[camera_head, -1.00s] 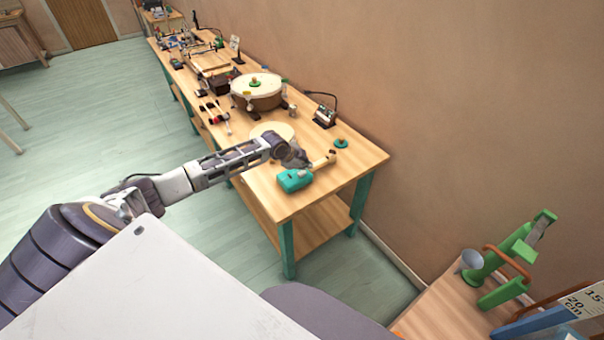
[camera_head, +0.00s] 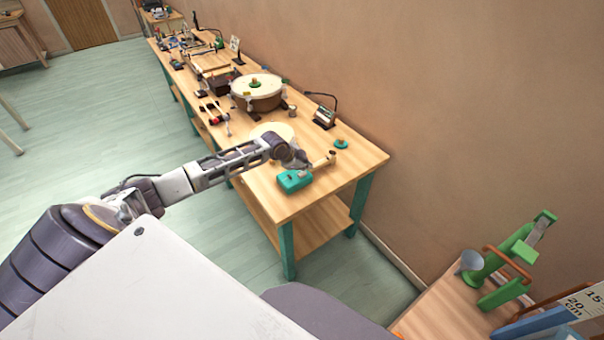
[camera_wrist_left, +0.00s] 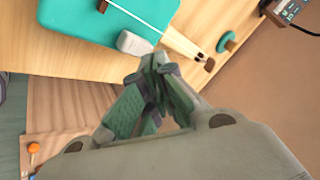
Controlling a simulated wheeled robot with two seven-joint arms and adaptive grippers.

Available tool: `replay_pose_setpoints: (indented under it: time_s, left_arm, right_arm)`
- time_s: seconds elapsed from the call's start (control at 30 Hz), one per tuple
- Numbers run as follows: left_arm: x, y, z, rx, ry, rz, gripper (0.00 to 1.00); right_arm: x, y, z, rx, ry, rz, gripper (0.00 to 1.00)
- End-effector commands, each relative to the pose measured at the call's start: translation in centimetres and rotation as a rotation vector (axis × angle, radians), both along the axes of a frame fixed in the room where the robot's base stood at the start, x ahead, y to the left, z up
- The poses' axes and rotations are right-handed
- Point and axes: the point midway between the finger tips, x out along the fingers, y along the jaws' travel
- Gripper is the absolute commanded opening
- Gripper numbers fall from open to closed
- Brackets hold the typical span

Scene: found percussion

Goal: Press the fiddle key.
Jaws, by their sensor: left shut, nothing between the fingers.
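A teal box (camera_head: 294,181) lies near the front end of the long workbench. A pale rounded key (camera_wrist_left: 134,43) shows at its edge in the left wrist view, and a light wooden bar (camera_wrist_left: 184,43) extends beside it. I take this pale piece to be the fiddle key, but no label shows. My left gripper (camera_head: 303,164) is just above and behind the box in the head view. In the left wrist view its fingertips (camera_wrist_left: 155,62) are together and empty, close to the pale key. I cannot tell whether they touch it. My right gripper is out of view.
A drum (camera_head: 257,93), a pale round disc (camera_head: 272,132), a small dark device (camera_head: 324,117) and a green knob (camera_head: 341,143) are on the bench (camera_head: 350,165). The wall runs along its right side. The bench's front right corner is bare.

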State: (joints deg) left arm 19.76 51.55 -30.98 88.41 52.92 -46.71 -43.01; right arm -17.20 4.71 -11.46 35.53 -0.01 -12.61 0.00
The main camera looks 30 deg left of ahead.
Motion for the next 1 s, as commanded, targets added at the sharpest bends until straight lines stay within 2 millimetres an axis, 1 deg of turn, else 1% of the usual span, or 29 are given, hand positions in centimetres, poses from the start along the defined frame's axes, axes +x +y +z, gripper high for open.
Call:
replay_pose_setpoints:
  time_s: [0.27, 0.67, 1.0]
  left_arm:
    - [-0.01, 0.01, -0.05, 0.0, 0.0, 0.0, 0.0]
    - [-0.02, 0.0, -0.83, 0.001, 0.0, -0.001, 0.0]
    - [-0.02, -0.01, -0.84, 0.0, 0.0, 0.0, 0.0]
  right_arm:
    - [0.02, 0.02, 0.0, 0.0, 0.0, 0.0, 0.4]
    - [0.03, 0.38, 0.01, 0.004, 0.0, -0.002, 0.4]
    - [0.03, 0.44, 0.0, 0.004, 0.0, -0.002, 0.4]
